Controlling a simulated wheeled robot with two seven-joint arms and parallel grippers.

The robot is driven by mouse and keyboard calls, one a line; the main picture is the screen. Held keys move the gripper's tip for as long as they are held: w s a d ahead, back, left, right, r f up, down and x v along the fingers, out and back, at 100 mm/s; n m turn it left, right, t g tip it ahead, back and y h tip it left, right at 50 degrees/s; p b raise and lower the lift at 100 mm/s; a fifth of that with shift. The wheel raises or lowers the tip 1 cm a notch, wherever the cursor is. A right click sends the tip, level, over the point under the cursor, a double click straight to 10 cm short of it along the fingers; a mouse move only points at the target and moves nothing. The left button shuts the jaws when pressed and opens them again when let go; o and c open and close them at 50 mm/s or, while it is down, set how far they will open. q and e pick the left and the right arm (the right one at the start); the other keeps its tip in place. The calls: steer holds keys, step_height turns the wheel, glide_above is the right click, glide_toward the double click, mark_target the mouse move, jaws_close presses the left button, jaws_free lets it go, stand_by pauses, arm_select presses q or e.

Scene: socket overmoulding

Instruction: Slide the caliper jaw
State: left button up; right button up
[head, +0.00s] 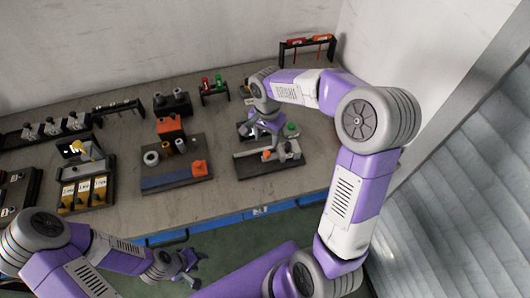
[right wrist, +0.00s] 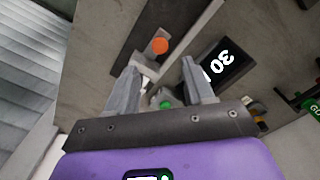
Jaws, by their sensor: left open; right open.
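The caliper station is a dark board (head: 262,168) at the right of the bench, with a light grey caliper bar (head: 247,154) along it. An orange knob (head: 266,155) and a green knob (head: 291,127) show there. My right gripper (head: 264,139) is open just above the station. In the right wrist view, the orange knob (right wrist: 160,46) lies beyond the fingertips and the green knob (right wrist: 166,103) shows between the fingers. I cannot tell whether the fingers touch the caliper jaw. My left gripper (head: 188,272) is open and empty, in front of the bench.
Left of the station stands a board with a blue strip (head: 165,180), rings and orange blocks. Further left are a yellow-and-black tray (head: 85,190) and racks (head: 50,130). A rack with red and green items (head: 214,88) stands behind. A wall closes the right side.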

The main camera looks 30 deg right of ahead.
mark_target(267, 153)
step_height(267, 153, down, 8)
steer(key=shift+r+b, duration=0.15)
steer(key=shift+b, duration=0.75)
jaws_close()
